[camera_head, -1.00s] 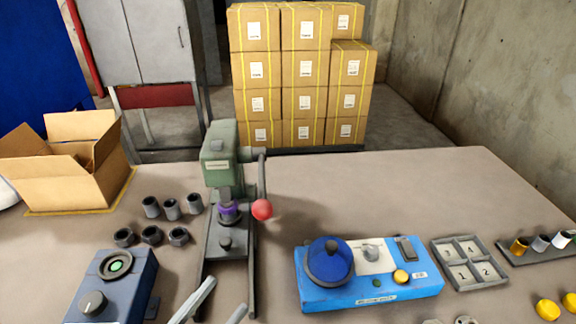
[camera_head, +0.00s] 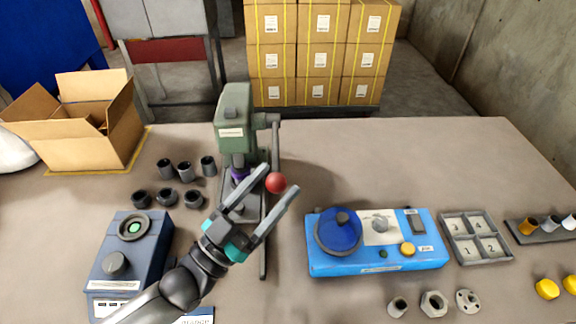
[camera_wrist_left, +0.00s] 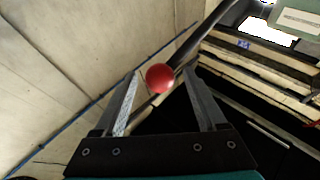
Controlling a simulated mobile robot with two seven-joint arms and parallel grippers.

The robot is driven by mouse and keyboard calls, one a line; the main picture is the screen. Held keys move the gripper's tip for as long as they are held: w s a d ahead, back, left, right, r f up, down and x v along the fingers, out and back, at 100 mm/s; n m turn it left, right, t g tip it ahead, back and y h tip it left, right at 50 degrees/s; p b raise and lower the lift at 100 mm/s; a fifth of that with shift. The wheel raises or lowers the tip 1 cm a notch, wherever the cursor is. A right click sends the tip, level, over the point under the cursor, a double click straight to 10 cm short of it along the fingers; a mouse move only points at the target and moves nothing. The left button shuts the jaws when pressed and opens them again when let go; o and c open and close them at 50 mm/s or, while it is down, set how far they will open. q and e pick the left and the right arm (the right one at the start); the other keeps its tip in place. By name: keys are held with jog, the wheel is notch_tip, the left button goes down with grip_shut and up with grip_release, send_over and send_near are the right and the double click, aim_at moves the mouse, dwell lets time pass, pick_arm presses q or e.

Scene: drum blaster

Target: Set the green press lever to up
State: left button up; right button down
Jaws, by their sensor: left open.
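The green press (camera_head: 234,106) stands on the table left of the middle. Its lever hangs down along its right side and ends in a red ball knob (camera_head: 276,183). The knob also shows in the left wrist view (camera_wrist_left: 160,78), between the fingertips and a little beyond them. My left gripper (camera_head: 279,178) is open, its fingers pointing at the knob, one on either side of it. I cannot tell whether a finger touches the knob. The arm and fingers hide part of the press base. My right gripper is not in view.
A dark blue box with a knob (camera_head: 116,264) stands left of my arm. Several dark cylinders and nuts (camera_head: 166,196) lie behind it. A blue control panel (camera_head: 375,262) is to the right. An open cardboard box (camera_head: 92,143) is at the back left.

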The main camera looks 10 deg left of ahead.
pick_arm(q)
jog(key=shift+x, duration=2.25)
jog(key=shift+f, duration=0.1)
jog(key=c, duration=1.1)
grip_shut()
jog(key=shift+s+f, duration=0.1)
jog(key=shift+f, duration=0.05)
